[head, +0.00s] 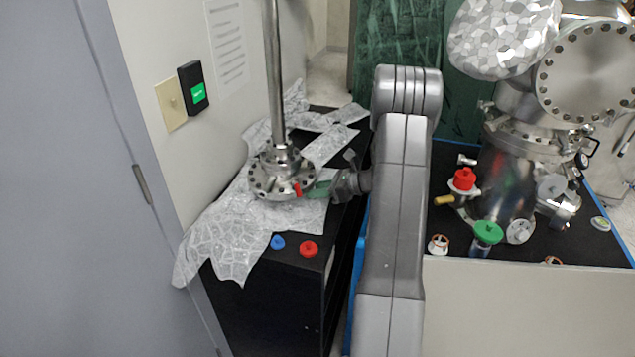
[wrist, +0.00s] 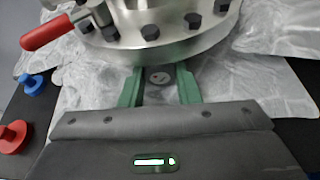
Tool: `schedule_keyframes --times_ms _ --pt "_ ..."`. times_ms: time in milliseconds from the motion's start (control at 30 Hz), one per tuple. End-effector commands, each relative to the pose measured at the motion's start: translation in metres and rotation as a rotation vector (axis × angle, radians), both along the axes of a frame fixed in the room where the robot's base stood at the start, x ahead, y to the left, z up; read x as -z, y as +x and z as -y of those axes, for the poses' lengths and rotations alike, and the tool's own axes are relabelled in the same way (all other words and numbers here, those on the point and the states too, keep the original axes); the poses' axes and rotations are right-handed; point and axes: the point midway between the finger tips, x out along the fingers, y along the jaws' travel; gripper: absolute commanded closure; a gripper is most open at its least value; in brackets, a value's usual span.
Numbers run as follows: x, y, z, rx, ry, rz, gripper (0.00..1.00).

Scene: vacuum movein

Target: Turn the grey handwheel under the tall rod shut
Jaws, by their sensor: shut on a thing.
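The tall rod (head: 274,75) stands upright on a bolted steel flange (head: 262,184) on the black cabinet, at the left of the head view. The flange (wrist: 185,42) fills the top of the wrist view. My gripper (head: 318,189) reaches in from the right at the flange's lower right side. In the wrist view its two green fingers (wrist: 160,88) point in under the flange edge. A small grey round part, the grey handwheel (wrist: 160,77), sits between them, and the fingers are shut on it. The flange hides some of it. A red lever handle (wrist: 47,32) is on the flange's left.
A blue knob (head: 277,242) and a red knob (head: 308,249) lie at the cabinet's front edge. Crumpled foil (head: 222,232) covers much of the top. A wall (head: 150,50) is close on the left. A steel chamber (head: 503,175) with red and green handwheels stands right.

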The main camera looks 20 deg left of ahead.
Motion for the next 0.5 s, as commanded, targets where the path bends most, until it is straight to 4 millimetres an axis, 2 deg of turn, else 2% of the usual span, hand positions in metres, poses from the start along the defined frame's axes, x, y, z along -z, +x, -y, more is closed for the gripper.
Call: schedule_keyframes --times_ms 33,500 --pt "-0.0050 0.0009 0.0001 0.000 -0.002 -0.031 0.93" --pt "-0.0009 0.0022 0.0002 0.001 -0.012 -0.230 0.93"
